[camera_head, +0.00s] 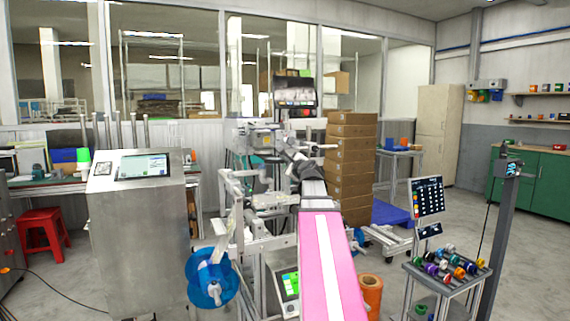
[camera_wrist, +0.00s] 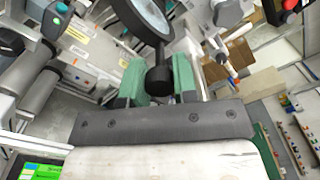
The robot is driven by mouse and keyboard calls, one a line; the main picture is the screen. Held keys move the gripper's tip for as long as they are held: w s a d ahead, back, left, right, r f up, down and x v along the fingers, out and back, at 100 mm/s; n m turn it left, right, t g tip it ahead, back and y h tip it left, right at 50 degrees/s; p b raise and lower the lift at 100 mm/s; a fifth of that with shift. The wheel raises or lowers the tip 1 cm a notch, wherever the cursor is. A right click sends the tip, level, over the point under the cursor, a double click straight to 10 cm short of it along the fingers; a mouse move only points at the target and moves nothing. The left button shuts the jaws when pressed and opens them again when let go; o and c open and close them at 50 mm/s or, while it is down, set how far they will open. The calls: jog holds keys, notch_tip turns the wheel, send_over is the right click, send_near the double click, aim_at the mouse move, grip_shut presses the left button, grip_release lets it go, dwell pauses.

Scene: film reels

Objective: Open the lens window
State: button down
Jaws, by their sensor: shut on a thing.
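The lens window shows in the wrist view as a round pale-blue glass (camera_wrist: 146,16) with a dark rim, cut off by the top edge. A dark stem runs from its rim to a black knob (camera_wrist: 159,80). My gripper (camera_wrist: 158,76) has green fingers, shut on the black knob from both sides. In the head view my pink and white arm reaches forward to the machine, and my gripper (camera_head: 291,158) is small and dark at its far end. The lens window cannot be made out clearly there.
A steel cabinet with a screen (camera_head: 142,166) stands left of the machine frame. Stacked cardboard boxes (camera_head: 350,165) stand close behind my arm on the right. A cart with colored spools (camera_head: 450,265) is at the lower right. Rollers (camera_wrist: 40,90) are left of my gripper.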

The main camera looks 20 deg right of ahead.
jog(key=c, duration=0.9)
grip_release()
jog(key=s, duration=1)
jog(key=shift+s+d, duration=0.2)
jog(key=shift+s, duration=0.15)
